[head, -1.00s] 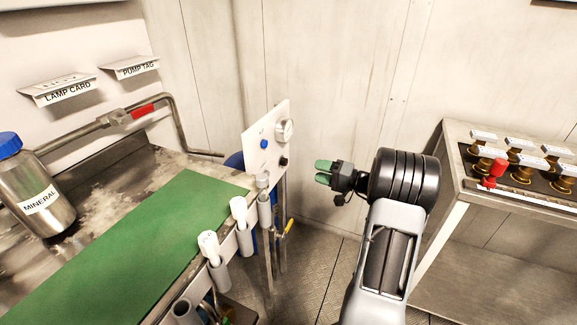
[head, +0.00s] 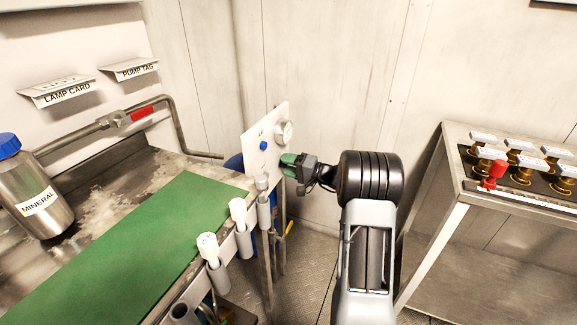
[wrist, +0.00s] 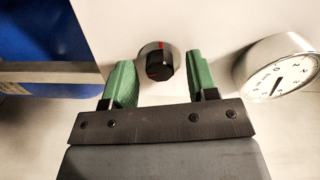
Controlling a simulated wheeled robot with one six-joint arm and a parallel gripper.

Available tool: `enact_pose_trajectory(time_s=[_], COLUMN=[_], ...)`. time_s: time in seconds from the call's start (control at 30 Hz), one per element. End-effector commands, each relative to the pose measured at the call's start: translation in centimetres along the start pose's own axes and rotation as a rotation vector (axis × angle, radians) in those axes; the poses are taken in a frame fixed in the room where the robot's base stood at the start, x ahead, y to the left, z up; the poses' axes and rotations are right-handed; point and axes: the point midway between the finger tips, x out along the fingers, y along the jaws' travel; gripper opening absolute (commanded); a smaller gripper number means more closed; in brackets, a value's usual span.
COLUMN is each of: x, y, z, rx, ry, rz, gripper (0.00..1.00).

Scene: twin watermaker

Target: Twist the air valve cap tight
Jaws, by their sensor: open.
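The black round knob with a red mark (wrist: 158,62), which I take to be the air valve cap, sits on a silver collar on the white panel (head: 256,150). In the wrist view it lies between the two green fingers of my gripper (wrist: 160,66), with a gap on each side. The fingers are open and I see no contact. Depth to the knob is hard to judge. In the head view my gripper (head: 288,160) is at the panel's right edge and hides the knob.
A round gauge (head: 283,132) sits above the knob on the panel; it is at the right in the wrist view (wrist: 278,76). A blue button (head: 264,146) is nearby. The bench with a green mat (head: 130,250) and holders is left. A rack with brass valves (head: 520,172) stands right.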

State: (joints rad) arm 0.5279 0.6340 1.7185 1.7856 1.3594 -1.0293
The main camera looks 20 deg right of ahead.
Motion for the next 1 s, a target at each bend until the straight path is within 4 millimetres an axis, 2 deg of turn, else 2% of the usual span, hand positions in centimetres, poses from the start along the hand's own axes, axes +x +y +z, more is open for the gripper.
enact_pose_trajectory(time_s=[0.13,0.63,1.0], x=[-0.01,-0.03,-0.04], y=[0.0,0.0,-0.02], z=[-0.01,-0.01,-0.01], rx=[0.0,0.0,0.087], ry=[0.0,0.0,0.0], rz=[0.0,0.0,0.0], gripper=[0.51,0.04,0.04])
